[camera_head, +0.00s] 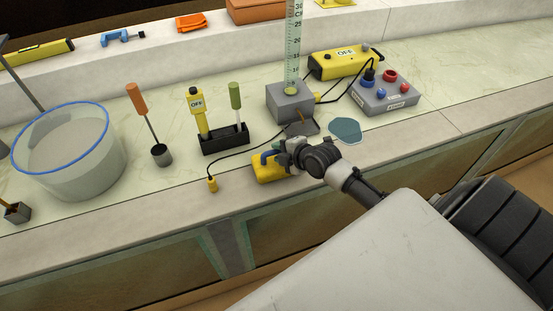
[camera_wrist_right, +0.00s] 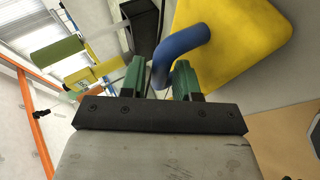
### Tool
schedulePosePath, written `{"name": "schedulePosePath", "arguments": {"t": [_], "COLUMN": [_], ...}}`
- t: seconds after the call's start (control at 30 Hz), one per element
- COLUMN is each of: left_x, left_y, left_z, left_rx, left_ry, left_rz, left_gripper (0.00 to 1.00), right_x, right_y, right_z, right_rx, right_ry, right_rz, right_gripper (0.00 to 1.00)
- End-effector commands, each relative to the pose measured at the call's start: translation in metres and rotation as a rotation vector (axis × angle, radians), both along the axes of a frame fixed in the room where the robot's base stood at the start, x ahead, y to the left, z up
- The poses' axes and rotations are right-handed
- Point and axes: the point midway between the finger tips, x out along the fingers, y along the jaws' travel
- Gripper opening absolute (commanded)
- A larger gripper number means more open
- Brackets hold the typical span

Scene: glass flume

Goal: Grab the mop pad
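The mop pad (camera_head: 266,172) is a yellow block with a bent blue handle, near the front edge of the counter in the head view. In the right wrist view the yellow pad (camera_wrist_right: 235,50) fills the upper right. My right gripper (camera_head: 280,157) is at the pad, partly hiding it. I cannot tell whether the pad's underside touches the counter. My left gripper is not in view.
A flat teal patch (camera_head: 345,131) lies right of the gripper. A grey block (camera_head: 288,104) with a scaled tube stands behind. A yellow-ended cable (camera_head: 212,184) lies left of the pad.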

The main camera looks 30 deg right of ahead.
Motion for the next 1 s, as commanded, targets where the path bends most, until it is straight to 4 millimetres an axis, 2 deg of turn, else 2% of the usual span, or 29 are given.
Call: {"name": "schedulePosePath", "arguments": {"t": [0.1, 0.37, 0.6, 1.0], "left_x": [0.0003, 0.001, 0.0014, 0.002], "left_y": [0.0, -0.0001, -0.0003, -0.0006], "left_z": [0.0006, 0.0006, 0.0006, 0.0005], "left_rx": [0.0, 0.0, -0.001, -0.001], "left_ry": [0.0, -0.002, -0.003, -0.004], "left_rz": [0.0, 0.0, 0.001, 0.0], "left_gripper": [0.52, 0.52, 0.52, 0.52], "right_x": [0.0101, 0.0118, 0.0116, 0.0116], "right_y": [0.0019, 0.0024, 0.0024, 0.0023], "right_z": [-0.0056, -0.0081, -0.008, -0.0055], "right_rx": [0.0, -0.002, -0.001, -0.002], "right_ry": [-0.002, 0.0, 0.001, 0.0], "right_rz": [-0.002, 0.0, 0.0, 0.0], "right_gripper": [0.31, 0.31, 0.0, 0.0]}}
